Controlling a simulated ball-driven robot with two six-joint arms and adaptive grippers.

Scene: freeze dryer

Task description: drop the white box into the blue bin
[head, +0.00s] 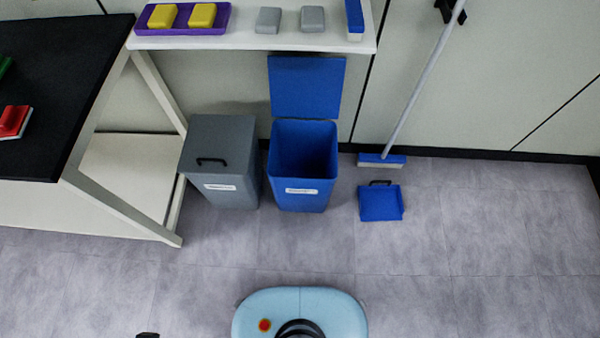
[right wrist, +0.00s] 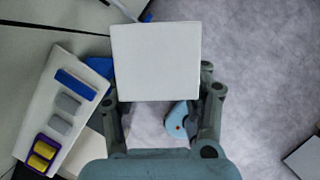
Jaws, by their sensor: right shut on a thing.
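The white box (right wrist: 156,62) is in the right wrist view, held between the fingers of my right gripper (right wrist: 158,100), which is shut on it. The box hides much of what lies behind it. The blue bin (head: 298,198) stands on the floor in the head view, with its blue lid (head: 306,88) raised against the wall side and its mouth open. Neither the white box nor my right gripper shows in the head view. My left gripper cannot be made out in either view.
A closed grey bin (head: 222,192) stands left of the blue bin. A blue dustpan (head: 381,203) and a broom (head: 382,160) are to the right. A white shelf (head: 245,42) overhangs behind the bins. A dark-topped table (head: 65,80) is at left. The front floor is clear.

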